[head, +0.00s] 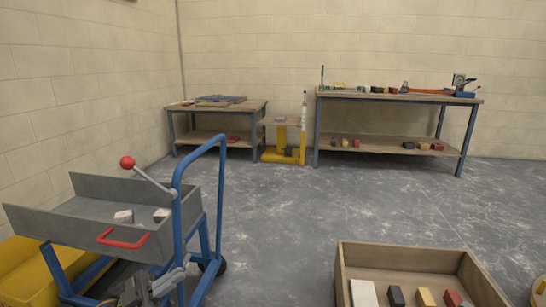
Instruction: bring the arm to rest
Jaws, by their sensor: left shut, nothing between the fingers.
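My left gripper (138,289) shows small and grey at the bottom left, low in front of the blue-framed cart (205,220). It is shut and holds nothing. Most of my left arm is outside the view. The cart carries a grey metal tub (75,215) with a red handle (122,239) and a lever with a red ball (127,162). Two pale blocks (124,216) lie in the tub. I cannot tell whether the gripper touches the cart frame. My right gripper is not in view.
A yellow tub (22,268) stands at the lower left. A wooden crate (420,250) with several blocks is at the bottom right. Two benches, a low one (212,108) and a long one (390,97), and a yellow stand (283,154) line the back wall. The middle floor is clear.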

